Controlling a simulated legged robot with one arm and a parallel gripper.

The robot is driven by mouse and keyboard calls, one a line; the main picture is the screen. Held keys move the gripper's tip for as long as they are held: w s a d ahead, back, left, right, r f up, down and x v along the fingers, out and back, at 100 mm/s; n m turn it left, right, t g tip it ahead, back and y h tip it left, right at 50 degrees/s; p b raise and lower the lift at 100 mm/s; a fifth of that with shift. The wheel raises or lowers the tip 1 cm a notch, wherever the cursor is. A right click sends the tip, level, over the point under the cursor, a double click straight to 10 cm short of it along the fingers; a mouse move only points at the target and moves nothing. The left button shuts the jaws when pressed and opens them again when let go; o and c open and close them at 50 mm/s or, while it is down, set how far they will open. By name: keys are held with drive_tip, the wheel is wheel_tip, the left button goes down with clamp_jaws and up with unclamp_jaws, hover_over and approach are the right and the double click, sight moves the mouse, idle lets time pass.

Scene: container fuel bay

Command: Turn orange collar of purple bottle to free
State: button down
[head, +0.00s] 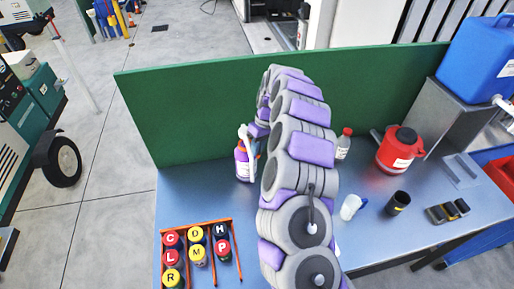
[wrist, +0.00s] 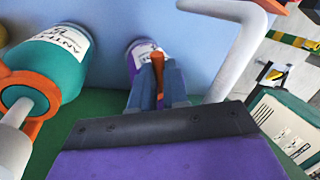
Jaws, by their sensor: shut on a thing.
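In the wrist view the purple bottle (wrist: 147,49) shows a white label, partly covered by my fingers. My gripper (wrist: 158,72) reaches to its top, with its two grey-blue fingers closed on a narrow orange part of the collar (wrist: 158,78). The rest of the collar is hidden by the fingers and the gripper body. I cannot tell how far the collar is turned.
A teal bottle (wrist: 59,57) with an orange collar is close beside my gripper. A white bent tube (wrist: 246,45) passes on the other side. A green panel (head: 190,118) backs the bench. A red can (head: 400,150) and an orange rack (head: 197,222) of lettered caps flank my arm.

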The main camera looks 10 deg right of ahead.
drive_tip(key=shift+w+d, duration=0.1)
drive_tip(key=shift+w+d+r+n+g+h, duration=0.1)
drive_tip(key=shift+w+d+n+g+h, duration=0.45)
drive_tip(key=shift+n, duration=1.1)
drive_tip(key=shift+w+d+f+n+h, duration=0.1)
drive_tip(key=shift+w+d+n+h, duration=0.1)
drive_tip(key=shift+w+n, duration=1.1)
drive_tip(key=shift+w+d+r+n+g+h, duration=0.1)
drive_tip(key=shift+w+d+n+g+h, duration=0.25)
drive_tip(key=shift+n, duration=1.7)
drive_tip(key=c, duration=1.4)
unclamp_jaws()
